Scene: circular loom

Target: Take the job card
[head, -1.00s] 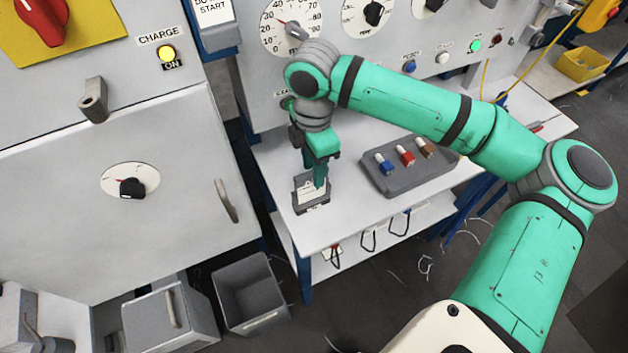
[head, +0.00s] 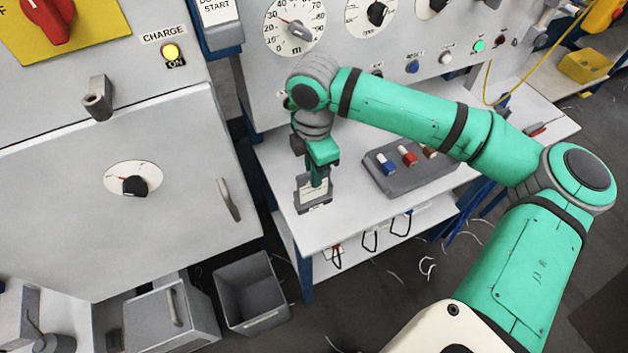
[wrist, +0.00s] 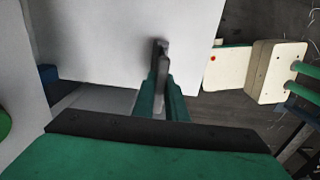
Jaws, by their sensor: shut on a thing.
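The job card (head: 307,188) is a white card with dark print, standing in or right at a small grey holder (head: 314,207) on the front left of the bench. My gripper (head: 318,183) points down at the card from above and is shut on it. I cannot tell whether the card's lower edge is still inside the holder.
A grey tray (head: 389,185) with blue, red and brown pegs lies right of the holder on the white bench (head: 340,225). Dials and buttons line the panel (head: 330,55) behind. A grey cabinet (head: 120,200) stands left. An open grey bin (head: 252,292) is on the floor.

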